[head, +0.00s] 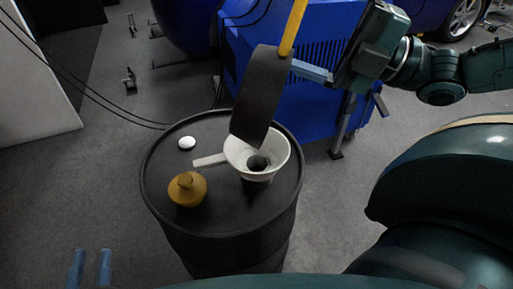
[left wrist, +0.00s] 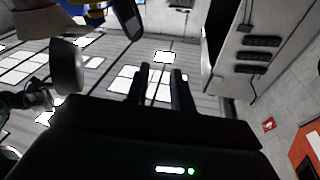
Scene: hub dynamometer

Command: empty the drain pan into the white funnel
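The drain pan (head: 261,98) is dark and steeply tilted in the head view. Its lower end hangs over the back of the white funnel (head: 277,147), and I cannot tell whether they touch. The funnel stands on the black drum's lid. No liquid stream shows. My right gripper (head: 307,69) is at the pan's upper right edge, its fingers closed there on the pan; the exact grip is partly hidden. My left gripper (head: 90,267) shows as two separate blue fingertips at the bottom left, empty. Its fingers are also apart in the left wrist view (left wrist: 160,88).
The black drum (head: 232,208) also carries a brownish-yellow knobbed object (head: 187,190) and a small white disc (head: 187,143). A blue machine (head: 318,108) stands close behind, and a yellow bar (head: 293,27) rises by the pan. Floor left of the drum is mostly clear.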

